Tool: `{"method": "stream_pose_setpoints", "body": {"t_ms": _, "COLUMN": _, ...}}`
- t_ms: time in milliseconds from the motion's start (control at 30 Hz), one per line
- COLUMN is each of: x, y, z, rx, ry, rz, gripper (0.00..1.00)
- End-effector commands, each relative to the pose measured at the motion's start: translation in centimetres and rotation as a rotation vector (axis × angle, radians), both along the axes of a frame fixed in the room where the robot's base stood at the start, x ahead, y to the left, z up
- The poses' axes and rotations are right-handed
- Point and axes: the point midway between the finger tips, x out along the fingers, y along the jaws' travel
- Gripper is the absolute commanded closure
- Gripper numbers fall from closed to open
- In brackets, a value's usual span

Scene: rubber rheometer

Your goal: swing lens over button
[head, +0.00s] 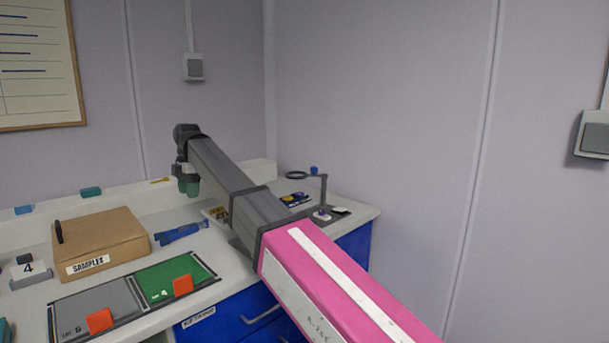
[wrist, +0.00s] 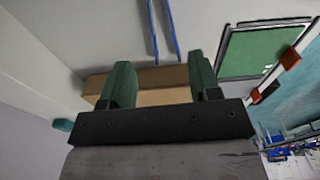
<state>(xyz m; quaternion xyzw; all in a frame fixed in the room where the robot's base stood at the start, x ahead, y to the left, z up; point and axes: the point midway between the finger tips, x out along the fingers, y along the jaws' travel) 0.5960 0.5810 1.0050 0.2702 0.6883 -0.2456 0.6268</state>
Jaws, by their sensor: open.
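The lens (head: 297,175) is a dark ring on a thin horizontal arm from a slim post at the right end of the bench, in the head view. A small blue knob (head: 314,169) shows by its arm. Below the ring lies a dark plate with yellow and purple spots (head: 295,199). A small pale block with a purple top (head: 322,214) sits near the post's foot. I cannot tell which is the button. My gripper (head: 188,186) points down, well left of the lens. In the wrist view my gripper (wrist: 164,80) has its green fingers apart, with nothing between them.
A brown SAMPLES box (head: 98,235) stands left on the bench, with blue tongs (head: 180,234) beside it. A green mat (head: 165,280) and a grey mat (head: 80,308) with orange tabs lie in front. My arm crosses over the bench between the mats and the lens.

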Motion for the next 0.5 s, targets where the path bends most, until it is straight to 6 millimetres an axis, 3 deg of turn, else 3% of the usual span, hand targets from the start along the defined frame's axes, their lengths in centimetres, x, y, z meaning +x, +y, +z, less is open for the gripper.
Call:
{"method": "stream_pose_setpoints", "body": {"t_ms": 167, "x": 0.7, "y": -0.7, "z": 0.2, "rx": 0.005, "ry": 0.003, "rz": -0.015, "gripper": 0.44}}
{"method": "stream_pose_setpoints", "body": {"t_ms": 267, "x": 2.6, "y": -2.6, "z": 0.8, "rx": 0.017, "ry": 0.010, "rz": -0.059, "gripper": 0.44}}
{"method": "stream_pose_setpoints", "body": {"t_ms": 500, "x": 9.7, "y": -11.4, "z": 3.2, "rx": 0.074, "ry": 0.042, "rz": -0.240, "gripper": 0.44}}
